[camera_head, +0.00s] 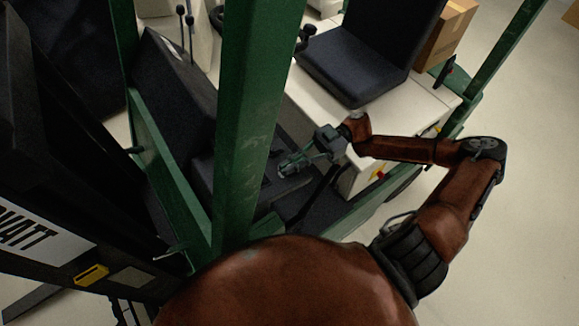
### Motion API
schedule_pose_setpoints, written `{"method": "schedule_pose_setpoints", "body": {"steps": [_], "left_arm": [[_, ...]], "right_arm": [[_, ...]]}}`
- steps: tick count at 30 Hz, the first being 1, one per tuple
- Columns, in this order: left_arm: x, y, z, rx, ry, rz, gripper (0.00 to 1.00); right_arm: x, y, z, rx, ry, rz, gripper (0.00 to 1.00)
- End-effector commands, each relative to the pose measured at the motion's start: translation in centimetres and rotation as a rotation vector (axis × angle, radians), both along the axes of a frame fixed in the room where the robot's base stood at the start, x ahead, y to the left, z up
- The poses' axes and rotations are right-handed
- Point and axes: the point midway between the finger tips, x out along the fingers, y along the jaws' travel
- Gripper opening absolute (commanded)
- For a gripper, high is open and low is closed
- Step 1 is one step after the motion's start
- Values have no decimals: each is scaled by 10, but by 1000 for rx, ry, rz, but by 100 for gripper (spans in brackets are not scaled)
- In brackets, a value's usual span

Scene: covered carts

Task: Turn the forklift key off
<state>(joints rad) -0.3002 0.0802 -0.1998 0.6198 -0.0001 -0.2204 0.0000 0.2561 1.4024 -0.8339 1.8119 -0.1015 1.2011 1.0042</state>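The forklift fills the view, with a green frame post (245,110), a black seat (360,60) and a pale body (325,105). I cannot make out the key for certain. A small red part on a yellow patch (379,175) shows on the side of the pale body, too small to identify. My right gripper (292,165) reaches in from the right, over the dark footwell between the post and the seat base. Its fingers point left; they are small and dim, so I cannot tell their opening or any contact. My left gripper does not show.
The post stands just left of my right gripper. Thin black levers (187,30) rise at the upper left beside a dark console (175,85). A cardboard box (448,32) is behind the seat. Pale floor (510,220) is clear on the right.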

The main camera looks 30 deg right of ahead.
Motion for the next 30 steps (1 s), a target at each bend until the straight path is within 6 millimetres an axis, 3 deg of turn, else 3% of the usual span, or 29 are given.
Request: {"method": "schedule_pose_setpoints", "body": {"steps": [11,12,19,30], "left_arm": [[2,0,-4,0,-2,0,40],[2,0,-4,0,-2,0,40],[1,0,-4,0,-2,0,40],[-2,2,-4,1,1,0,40]], "right_arm": [[0,-1,0,-2,-6,33,0],[0,-1,0,-2,-6,33,7],[0,0,0,-2,-5,33,23],[1,-6,0,-2,-5,31,23]]}}
